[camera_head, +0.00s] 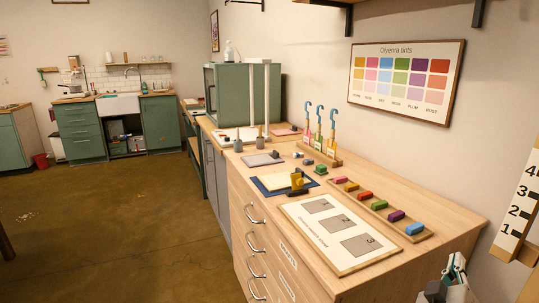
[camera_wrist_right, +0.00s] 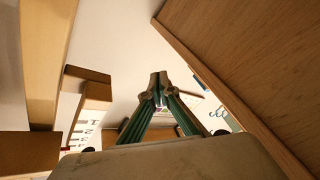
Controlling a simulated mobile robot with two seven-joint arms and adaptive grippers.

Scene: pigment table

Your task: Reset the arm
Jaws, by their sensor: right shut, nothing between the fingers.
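My right gripper (camera_head: 456,272) shows at the lower right of the head view, beside the right end of the wooden counter (camera_head: 452,222) and apart from the things on it. In the right wrist view its two green-sided fingers (camera_wrist_right: 158,88) meet at the tips, shut with nothing seen between them. My left arm and gripper are in neither view.
A numbered board (camera_head: 518,205) stands close to the right gripper. The floor at left (camera_head: 110,230) is clear.

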